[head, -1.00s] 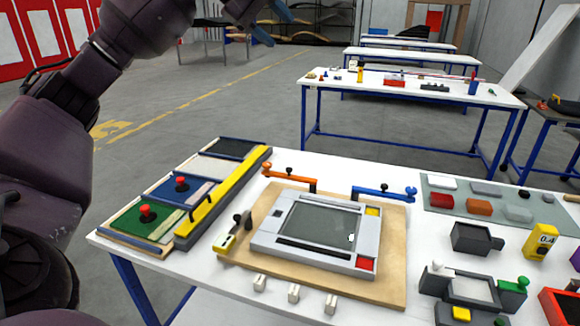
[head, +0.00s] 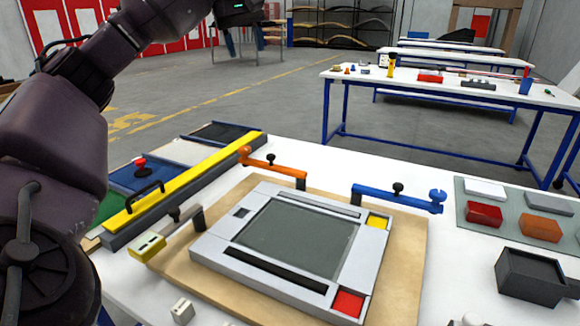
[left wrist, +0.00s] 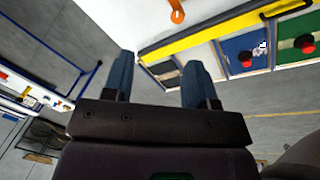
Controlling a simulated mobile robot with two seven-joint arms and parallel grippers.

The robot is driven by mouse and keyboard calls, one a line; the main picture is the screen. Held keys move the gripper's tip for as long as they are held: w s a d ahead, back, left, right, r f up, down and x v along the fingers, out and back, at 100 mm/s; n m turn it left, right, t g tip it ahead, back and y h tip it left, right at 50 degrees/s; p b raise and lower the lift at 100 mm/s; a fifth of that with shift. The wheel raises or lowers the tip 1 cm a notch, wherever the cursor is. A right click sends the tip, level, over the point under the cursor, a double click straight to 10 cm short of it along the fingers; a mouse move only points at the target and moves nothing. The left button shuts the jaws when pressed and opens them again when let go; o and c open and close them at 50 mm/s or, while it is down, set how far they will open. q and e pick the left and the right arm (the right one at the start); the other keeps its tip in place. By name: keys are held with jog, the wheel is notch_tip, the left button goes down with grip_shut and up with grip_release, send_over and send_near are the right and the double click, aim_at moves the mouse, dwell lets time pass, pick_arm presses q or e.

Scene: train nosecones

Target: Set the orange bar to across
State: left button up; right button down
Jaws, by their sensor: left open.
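The orange bar (head: 285,169) stands raised at the back left of the wooden board, running left to right, with a rounded orange end at its left and a black knob near its middle. Its right end meets an upright post on the board. In the left wrist view, an orange end piece (left wrist: 177,14) shows at the top, apart from my fingers. My left gripper (head: 245,50) is at the top of the head view, well above and behind the bar. Its fingers (left wrist: 160,75) are apart and empty. My right gripper is in neither view.
A blue bar (head: 395,198) stands at the board's back right. A grey panel with a screen (head: 295,236) fills the board's middle. A yellow rail with a black handle (head: 185,180) lies to the left. Coloured blocks on a grey mat (head: 510,222) and a dark box (head: 530,277) are right.

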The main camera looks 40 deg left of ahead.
aim_at(271, 155)
pick_arm(q)
jog(key=w+f+b, duration=0.1)
jog(key=w+f, duration=0.1)
jog(key=f, duration=0.7)
jog(key=w+f+g+b, duration=0.1)
jog(key=w+f+b, duration=0.1)
jog(key=f, duration=0.7)
jog(key=w+f+g+b, duration=0.1)
jog(key=w+f+b, duration=0.1)
jog(key=f, duration=0.7)
jog(key=shift+w+f, duration=0.1)
jog(key=shift+f, duration=0.2)
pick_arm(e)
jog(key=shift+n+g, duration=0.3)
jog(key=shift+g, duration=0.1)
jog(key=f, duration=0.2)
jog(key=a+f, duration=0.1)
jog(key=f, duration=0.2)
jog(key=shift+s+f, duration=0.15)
pick_arm(q)
grip_shut()
